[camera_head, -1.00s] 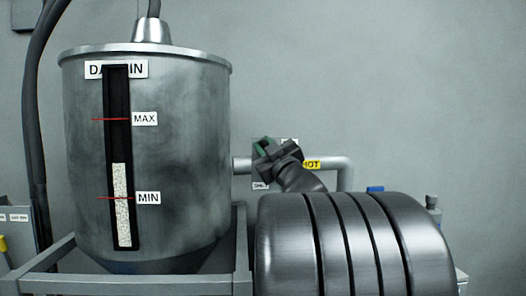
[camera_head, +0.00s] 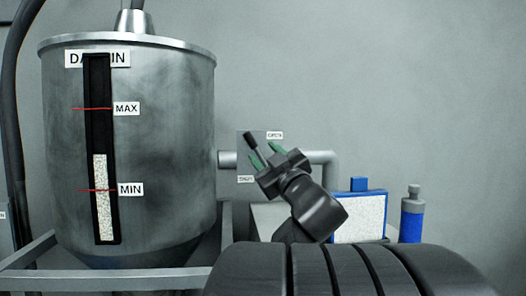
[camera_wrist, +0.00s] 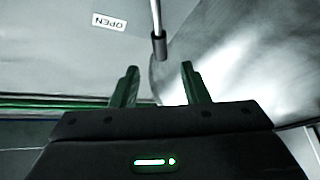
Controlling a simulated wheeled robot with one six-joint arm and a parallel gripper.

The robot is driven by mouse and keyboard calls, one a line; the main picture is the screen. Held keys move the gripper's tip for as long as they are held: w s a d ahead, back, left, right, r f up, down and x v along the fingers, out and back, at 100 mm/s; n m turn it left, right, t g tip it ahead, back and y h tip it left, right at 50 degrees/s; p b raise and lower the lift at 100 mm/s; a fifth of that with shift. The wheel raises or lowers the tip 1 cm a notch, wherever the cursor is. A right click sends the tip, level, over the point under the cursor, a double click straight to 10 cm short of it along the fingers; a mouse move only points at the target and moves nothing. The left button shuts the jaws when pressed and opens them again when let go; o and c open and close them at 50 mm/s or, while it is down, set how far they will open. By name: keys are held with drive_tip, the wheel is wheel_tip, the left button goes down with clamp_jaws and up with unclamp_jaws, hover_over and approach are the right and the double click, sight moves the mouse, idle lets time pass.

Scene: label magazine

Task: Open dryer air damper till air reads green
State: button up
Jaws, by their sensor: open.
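The damper lever (camera_head: 250,141) has a dark grip on a thin metal rod and stands in front of a small grey wall plate right of the hopper. An OPEN label (camera_head: 275,135) is at the plate's upper right and a SHUT label (camera_head: 245,179) at its lower left. My gripper (camera_head: 264,155) is open by the plate, its green fingers pointing up and left. In the wrist view the lever grip (camera_wrist: 159,46) shows between and just beyond my fingertips (camera_wrist: 159,69), not clasped. No air reading can be made out.
A steel dryer hopper (camera_head: 150,150) with a sight strip stands left on a grey frame (camera_head: 100,281). A pipe (camera_head: 318,156) runs behind my gripper. A blue-topped box (camera_head: 359,212) and a blue bottle (camera_head: 412,220) stand right. The upper right wall is clear.

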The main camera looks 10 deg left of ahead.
sight(251, 140)
drive_tip(key=shift+b+v, duration=0.3)
drive_tip(key=shift+v, duration=2.1)
drive_tip(key=p+x, duration=0.3)
drive_tip(key=x, duration=1)
drive_tip(key=shift+w+a+r, duration=0.2)
drive_tip(key=shift+w+r, duration=0.05)
drive_tip(key=shift+w+a+p, duration=0.15)
drive_tip(key=shift+a+p, duration=0.05)
drive_tip(key=shift+p, duration=0.2)
drive_tip(key=shift+a+f+n+g, duration=0.3)
drive_tip(key=shift+f+n+g, duration=0.1)
drive_tip(key=shift+n, duration=0.5)
drive_tip(key=shift+r, duration=0.1)
